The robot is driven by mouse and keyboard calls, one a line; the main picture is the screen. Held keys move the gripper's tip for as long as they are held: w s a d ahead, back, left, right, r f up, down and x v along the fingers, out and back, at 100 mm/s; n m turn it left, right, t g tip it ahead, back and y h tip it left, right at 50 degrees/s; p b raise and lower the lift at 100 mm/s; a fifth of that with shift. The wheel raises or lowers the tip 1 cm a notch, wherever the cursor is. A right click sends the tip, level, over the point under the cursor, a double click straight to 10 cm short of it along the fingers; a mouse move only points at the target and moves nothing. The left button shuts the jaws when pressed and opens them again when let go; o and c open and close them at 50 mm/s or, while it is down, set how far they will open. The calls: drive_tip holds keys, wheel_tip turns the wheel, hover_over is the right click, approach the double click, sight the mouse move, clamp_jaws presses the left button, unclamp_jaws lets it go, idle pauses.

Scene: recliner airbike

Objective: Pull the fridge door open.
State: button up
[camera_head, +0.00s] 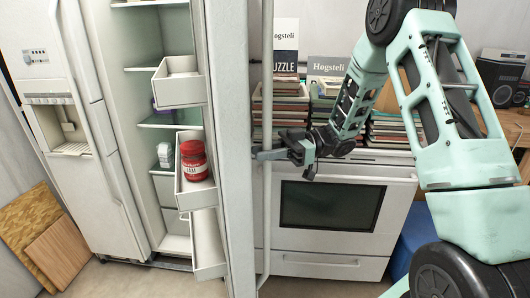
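The white fridge has its right-hand door (233,120) standing open toward me, seen nearly edge-on. Its inner side faces left and carries white bins (179,88). A long vertical handle (266,90) runs along the door's outer side, on the right. My gripper (275,154) reaches in from the right and is at the handle, around its mid-height. One finger overlaps the handle; whether the fingers are closed around it is too small to tell. The fridge's other door (70,130), with a dispenser, is at the left and looks shut.
A red jam jar (194,160) stands in a door bin. A white oven (345,215) is behind the door's right side, with stacks of books (285,105) above it. Wooden boards (58,255) lean at the lower left. Floor shows in front of the fridge.

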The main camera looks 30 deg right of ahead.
drive_tip(key=shift+o, duration=0.5)
drive_tip(key=shift+d, duration=0.1)
drive_tip(key=s+d+b, duration=0.3)
drive_tip(key=d, duration=1.4)
